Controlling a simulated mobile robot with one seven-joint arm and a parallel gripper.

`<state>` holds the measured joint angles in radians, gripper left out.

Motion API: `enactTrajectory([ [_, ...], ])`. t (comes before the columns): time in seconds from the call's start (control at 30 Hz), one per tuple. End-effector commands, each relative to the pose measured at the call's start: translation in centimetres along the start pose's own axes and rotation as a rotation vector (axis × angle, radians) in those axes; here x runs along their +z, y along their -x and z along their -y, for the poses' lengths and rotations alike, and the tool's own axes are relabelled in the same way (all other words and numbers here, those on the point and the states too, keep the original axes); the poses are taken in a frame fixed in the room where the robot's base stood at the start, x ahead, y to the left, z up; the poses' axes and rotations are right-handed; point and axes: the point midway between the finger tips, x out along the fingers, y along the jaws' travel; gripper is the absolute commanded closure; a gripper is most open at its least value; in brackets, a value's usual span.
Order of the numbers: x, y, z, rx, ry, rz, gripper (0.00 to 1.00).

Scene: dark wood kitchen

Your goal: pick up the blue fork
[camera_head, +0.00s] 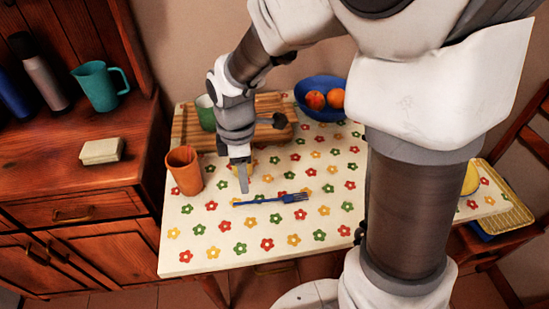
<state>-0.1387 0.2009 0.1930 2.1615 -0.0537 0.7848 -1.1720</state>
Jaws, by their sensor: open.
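The blue fork (271,200) lies flat on the flowered tablecloth (290,235), near the middle of the table. It runs nearly level across the picture, with its wider end at the right. My gripper (243,190) points down just above or behind the fork's left part. Its jaws are open, but only a narrow edge of the fingers shows from this side. I see nothing held between them. I cannot tell the exact height of the fingertips above the cloth.
An orange cup (184,171) stands close left of my gripper. Behind are a wooden board (187,128), a green cup (205,112) and a blue bowl (321,97) with orange fruit. A cabinet with a teal mug (98,87) is at left. The front cloth is clear.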

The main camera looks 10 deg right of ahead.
Motion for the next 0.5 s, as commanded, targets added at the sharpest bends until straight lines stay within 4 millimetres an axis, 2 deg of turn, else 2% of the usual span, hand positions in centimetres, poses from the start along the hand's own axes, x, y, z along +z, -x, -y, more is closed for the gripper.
enactTrajectory([
  [0.03, 0.0, -1.4, 0.1, -0.002, 0.001, 0.001, 0.54],
  [0.1, 0.0, -2.5, 0.0, -0.001, 0.0, 0.001, 0.54],
  [0.37, 0.0, -4.1, 0.0, 0.0, -0.001, 0.0, 0.54],
  [0.5, 0.1, -5.5, 0.0, 0.0, -0.001, 0.0, 0.54],
])
